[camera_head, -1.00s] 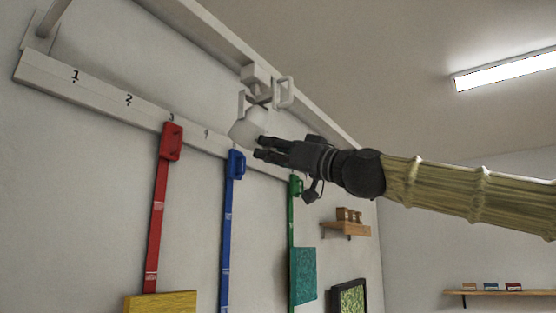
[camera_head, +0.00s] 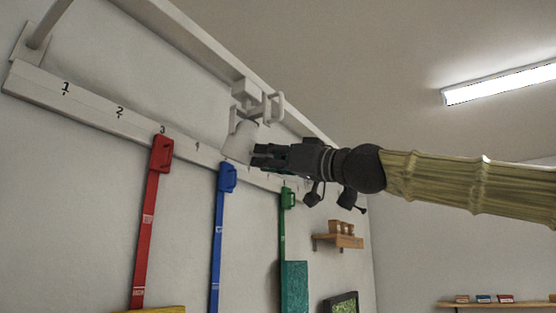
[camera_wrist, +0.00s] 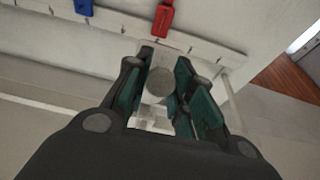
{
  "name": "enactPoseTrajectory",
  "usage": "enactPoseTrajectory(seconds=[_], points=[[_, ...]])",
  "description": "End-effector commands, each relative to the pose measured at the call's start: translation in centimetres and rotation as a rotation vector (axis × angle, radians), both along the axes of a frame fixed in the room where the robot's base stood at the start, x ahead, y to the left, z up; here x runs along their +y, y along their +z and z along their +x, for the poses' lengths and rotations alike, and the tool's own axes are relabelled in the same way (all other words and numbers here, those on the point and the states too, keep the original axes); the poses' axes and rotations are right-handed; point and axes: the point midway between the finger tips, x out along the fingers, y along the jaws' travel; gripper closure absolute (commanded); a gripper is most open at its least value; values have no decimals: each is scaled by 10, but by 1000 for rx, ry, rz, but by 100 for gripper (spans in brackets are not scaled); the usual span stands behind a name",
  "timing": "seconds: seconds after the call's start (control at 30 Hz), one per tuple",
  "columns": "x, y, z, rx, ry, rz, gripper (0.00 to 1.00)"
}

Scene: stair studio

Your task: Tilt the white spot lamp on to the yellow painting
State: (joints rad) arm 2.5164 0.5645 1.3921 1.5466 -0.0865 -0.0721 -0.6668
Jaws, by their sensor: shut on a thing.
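The white spot lamp (camera_head: 239,142) hangs from a bracket on the ceiling-high rail, its body slanting down to the left. My gripper (camera_head: 256,156) reaches it from the right, fingers at the lamp's side. In the wrist view my gripper (camera_wrist: 160,85) has its green-padded fingers either side of the lamp (camera_wrist: 160,82), shut on it. The lamp's round grey end shows there, with part of its white mount beyond. The yellow painting (camera_head: 155,310) shows only its top edge at the bottom left, below the red strap.
A numbered white wall rail (camera_head: 90,108) carries red (camera_head: 146,220), blue (camera_head: 217,240) and green (camera_head: 283,225) straps. A teal painting (camera_head: 294,285) hangs on the green strap. A small wooden shelf (camera_head: 338,241) is on the wall below my arm. The right side is open.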

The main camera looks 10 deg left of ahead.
Motion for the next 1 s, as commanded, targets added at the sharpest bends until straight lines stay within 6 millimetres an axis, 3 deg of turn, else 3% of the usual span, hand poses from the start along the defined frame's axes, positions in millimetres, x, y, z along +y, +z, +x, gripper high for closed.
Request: enactPoseTrajectory(seconds=[0.23,0.27,0.37,0.4,0.77,1.0], points=[[0,4,-1,-3,0,5,100],[0,4,-1,-3,0,5,73],[-1,3,-1,-2,-1,4,55],[-1,2,-1,-2,-1,4,53],[-2,-1,-1,0,0,1,53],[-23,-8,-11,0,0,1,53]])
